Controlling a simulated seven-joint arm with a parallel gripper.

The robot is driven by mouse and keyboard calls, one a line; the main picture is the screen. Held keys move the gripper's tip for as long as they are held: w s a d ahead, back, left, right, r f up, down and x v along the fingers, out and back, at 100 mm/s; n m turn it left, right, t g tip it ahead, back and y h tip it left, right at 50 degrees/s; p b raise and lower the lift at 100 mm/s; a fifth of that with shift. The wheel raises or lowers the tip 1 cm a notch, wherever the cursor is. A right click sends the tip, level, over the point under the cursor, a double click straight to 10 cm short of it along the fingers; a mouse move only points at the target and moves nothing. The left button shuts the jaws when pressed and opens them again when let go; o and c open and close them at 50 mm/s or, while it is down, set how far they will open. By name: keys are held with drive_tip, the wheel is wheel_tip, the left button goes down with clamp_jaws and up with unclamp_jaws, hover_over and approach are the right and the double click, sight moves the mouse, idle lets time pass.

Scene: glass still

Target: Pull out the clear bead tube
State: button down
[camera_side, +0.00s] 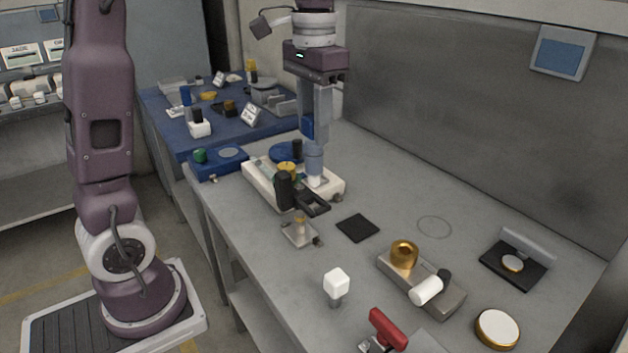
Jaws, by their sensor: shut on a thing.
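My gripper (315,145) points straight down over the white base unit (262,186) on the grey bench. Its fingers are shut on a pale bluish tube (314,166), which looks like the clear bead tube. The tube is upright, with a white lower part at the right side of the base unit. I cannot tell whether its bottom end still sits in the base. The fingers hide the tube's top, and no beads can be made out.
On the base unit, a black upright part (284,188) and a yellow-topped part stand left of the tube. A small stand (299,233), black pad (357,228) and brass-ringed block (404,254) are in front. A blue tray (219,162) is to the left.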

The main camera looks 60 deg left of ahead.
drive_tip(key=shift+r, duration=0.35)
idle(0.6)
